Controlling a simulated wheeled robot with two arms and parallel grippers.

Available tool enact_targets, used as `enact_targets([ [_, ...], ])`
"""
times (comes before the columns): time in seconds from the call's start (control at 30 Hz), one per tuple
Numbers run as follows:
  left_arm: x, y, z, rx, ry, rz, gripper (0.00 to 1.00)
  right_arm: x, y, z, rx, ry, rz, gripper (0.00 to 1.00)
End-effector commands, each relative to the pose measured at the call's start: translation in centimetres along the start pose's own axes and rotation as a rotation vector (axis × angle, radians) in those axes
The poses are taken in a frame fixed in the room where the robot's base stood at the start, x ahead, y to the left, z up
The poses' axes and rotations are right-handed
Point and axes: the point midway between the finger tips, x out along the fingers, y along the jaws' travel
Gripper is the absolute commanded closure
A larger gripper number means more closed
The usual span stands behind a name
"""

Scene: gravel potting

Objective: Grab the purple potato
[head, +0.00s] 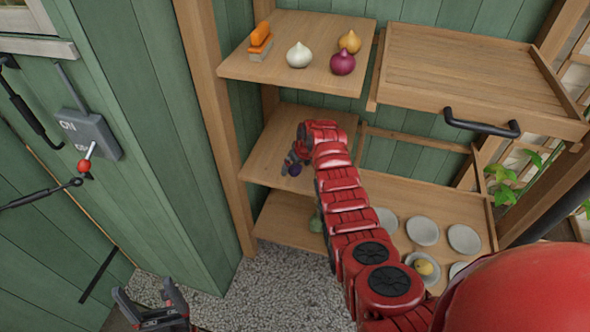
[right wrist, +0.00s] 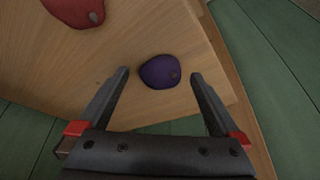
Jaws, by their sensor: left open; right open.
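The purple potato (right wrist: 160,72) is a dark, rounded lump lying on a wooden shelf in the right wrist view. It lies between the fingertips of my right gripper (right wrist: 160,74), with a gap on each side. My right gripper is open and holds nothing. In the head view, the purple potato (head: 295,169) shows small on the middle shelf (head: 262,150), beside my right gripper (head: 293,158) and partly hidden by it. My left gripper (head: 150,300) is open and empty, low at the left over the gravel floor.
A red potato (right wrist: 76,10) lies close by on the same shelf. The top shelf holds onions (head: 299,55) and an orange-and-grey item (head: 260,41). A drawer with a black handle (head: 482,124) juts out at right. Bowls (head: 423,231) stand on the lower shelf.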

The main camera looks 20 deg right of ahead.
Motion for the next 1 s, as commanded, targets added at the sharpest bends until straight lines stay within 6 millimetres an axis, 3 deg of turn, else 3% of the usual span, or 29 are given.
enact_targets([
  [0.4,-0.03,0.0,0.01,0.0,0.0,0.0,0.17,0.65,-0.02,0.02,-0.001,0.0,0.001,0.02],
  [0.87,-0.03,0.0,0.01,0.0,0.0,0.0,0.17,0.64,-0.01,0.03,-0.001,0.0,0.001,0.85],
  [1.0,-0.02,0.0,0.01,0.0,0.0,0.0,0.17,0.64,-0.01,0.04,-0.001,0.0,0.001,0.88],
])
